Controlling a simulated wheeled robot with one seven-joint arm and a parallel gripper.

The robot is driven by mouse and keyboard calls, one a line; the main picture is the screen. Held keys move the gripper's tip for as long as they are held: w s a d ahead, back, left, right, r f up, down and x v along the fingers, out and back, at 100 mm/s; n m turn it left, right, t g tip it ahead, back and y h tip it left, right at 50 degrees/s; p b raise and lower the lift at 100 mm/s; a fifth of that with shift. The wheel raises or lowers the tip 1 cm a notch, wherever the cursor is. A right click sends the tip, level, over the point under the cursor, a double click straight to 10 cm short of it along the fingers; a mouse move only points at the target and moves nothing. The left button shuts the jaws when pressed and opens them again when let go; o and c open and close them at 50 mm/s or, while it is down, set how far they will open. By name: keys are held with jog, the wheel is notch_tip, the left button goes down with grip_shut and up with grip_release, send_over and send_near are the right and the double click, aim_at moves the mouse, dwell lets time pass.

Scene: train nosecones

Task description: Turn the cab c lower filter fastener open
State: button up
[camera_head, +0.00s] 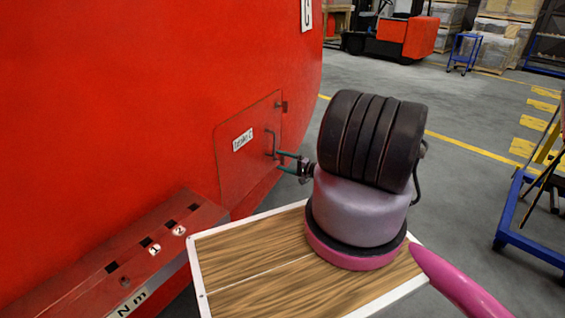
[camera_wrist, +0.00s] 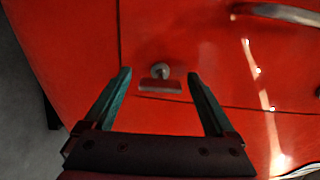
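The red intake hatch (camera_head: 240,160), labelled "Intake C", is shut flush in the red nosecone. In the wrist view, a small fastener (camera_wrist: 160,85) with a round grey head and a flat bar sits at the hatch seam. Its bar lies roughly level in that picture. My gripper (camera_head: 278,160) is open, its green fingers pointing at the hatch's lower right edge. In the wrist view, my gripper (camera_wrist: 158,74) has one fingertip on each side of the fastener, with gaps; contact cannot be seen. In the head view I cannot make out this fastener near the fingers.
A metal handle (camera_head: 270,143) stands out from the hatch just above my fingers. Another fastener (camera_head: 283,106) is at the hatch's upper right. A red ledge (camera_head: 120,255) with numbered slots is at lower left. A blue trestle (camera_head: 535,240) stands at right; open floor lies between.

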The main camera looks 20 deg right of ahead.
jog(key=v, duration=1)
jog(key=shift+s+d, duration=0.25)
jog(key=shift+s, duration=0.1)
